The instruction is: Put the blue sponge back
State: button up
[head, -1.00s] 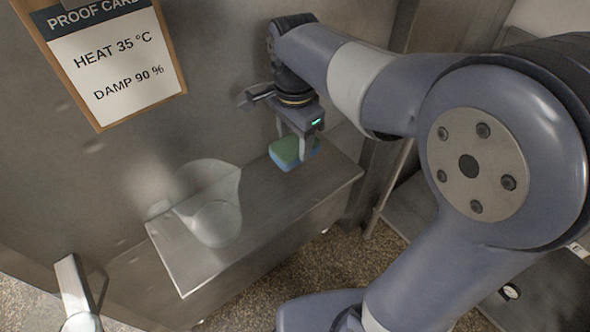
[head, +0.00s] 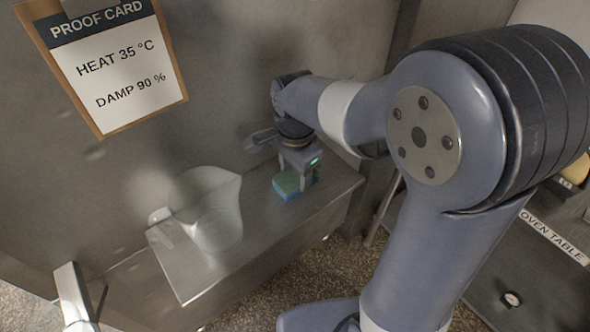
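The blue sponge (head: 284,190), with a green top, is at the right part of a metal shelf (head: 188,273) in the head view. My gripper (head: 299,182) points down with its fingers at the sponge and appears shut on it. The fingers partly hide the sponge's right side. I cannot tell whether the sponge touches the shelf or is held just above it.
A pale jug (head: 215,215) stands on the shelf, left of the sponge. A proof card (head: 115,65) hangs on the metal wall behind. An oven table (head: 530,285) with a small dial is at the lower right. The shelf between jug and sponge is clear.

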aim_at(296, 176)
jog(key=o, duration=0.4)
notch_tip(296, 176, up, 12)
jog(key=shift+r, duration=0.2)
dwell(0.4)
jog(key=shift+d, duration=0.1)
